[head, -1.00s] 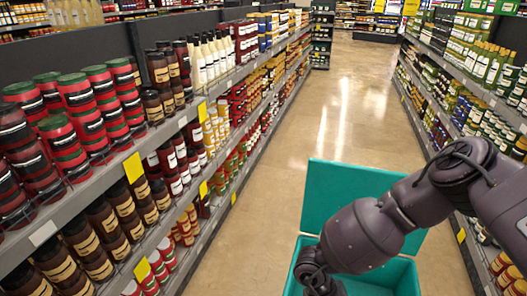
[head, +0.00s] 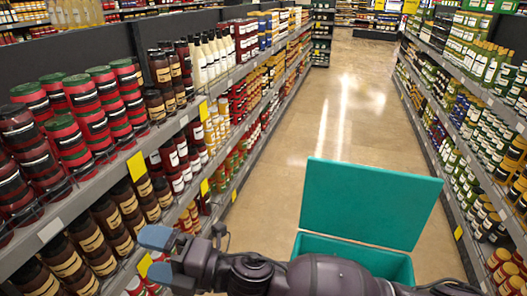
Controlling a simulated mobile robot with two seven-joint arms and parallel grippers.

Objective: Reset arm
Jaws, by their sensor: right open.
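My right arm reaches across the bottom of the head view from the right. Its gripper (head: 153,254) has two blue-grey fingertips spread apart, open and with nothing visible between them. It appears in front of the lower part of the left shelving, and I cannot tell how far it is from the jars there. My left gripper is not in view.
A teal box (head: 345,247) with its lid raised stands in the aisle behind my arm, its inside mostly hidden. Shelves of jars and bottles (head: 75,130) line the left, and more shelves (head: 470,130) line the right. The aisle floor (head: 350,105) beyond is clear.

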